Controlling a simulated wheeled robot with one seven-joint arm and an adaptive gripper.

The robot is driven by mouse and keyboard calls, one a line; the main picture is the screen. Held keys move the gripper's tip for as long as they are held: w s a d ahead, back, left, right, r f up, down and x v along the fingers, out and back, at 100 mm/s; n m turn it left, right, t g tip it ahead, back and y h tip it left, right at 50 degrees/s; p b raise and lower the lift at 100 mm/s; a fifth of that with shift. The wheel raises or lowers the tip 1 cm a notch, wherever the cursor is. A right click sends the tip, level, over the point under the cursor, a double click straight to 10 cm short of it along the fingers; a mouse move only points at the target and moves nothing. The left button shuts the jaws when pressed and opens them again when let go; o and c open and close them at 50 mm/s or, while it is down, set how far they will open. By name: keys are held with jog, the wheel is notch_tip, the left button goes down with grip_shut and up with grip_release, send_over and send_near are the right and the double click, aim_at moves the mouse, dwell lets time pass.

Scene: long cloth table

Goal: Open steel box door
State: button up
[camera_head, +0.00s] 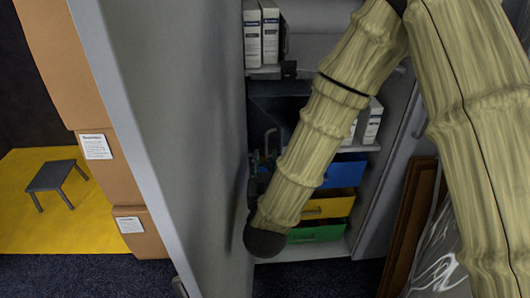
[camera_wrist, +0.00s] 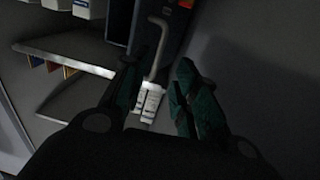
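A large grey door panel (camera_head: 190,110) stands swung open on the left of a grey cabinet. On the cabinet's middle shelf is a dark box (camera_head: 290,100) with a bent grey bar handle (camera_head: 270,138); my arm hides part of it. The box (camera_wrist: 180,22) and its bar handle (camera_wrist: 156,52) also show in the wrist view. My gripper (camera_head: 260,165) is between the panel and the shelves, largely hidden by my arm. In the wrist view my gripper (camera_wrist: 157,80) has its fingers apart, with the bar beyond and between them; contact cannot be told.
White binders (camera_head: 262,32) stand on the upper shelf and more (camera_head: 370,122) on the middle one. Blue, yellow and green drawers (camera_head: 325,207) sit below. Cardboard boxes (camera_head: 105,160) stand left of the panel. Brown boards (camera_head: 407,225) lean at the right.

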jog(key=shift+s+d, duration=0.15)
jog(key=shift+s, duration=2.45)
jog(key=shift+c, duration=0.5)
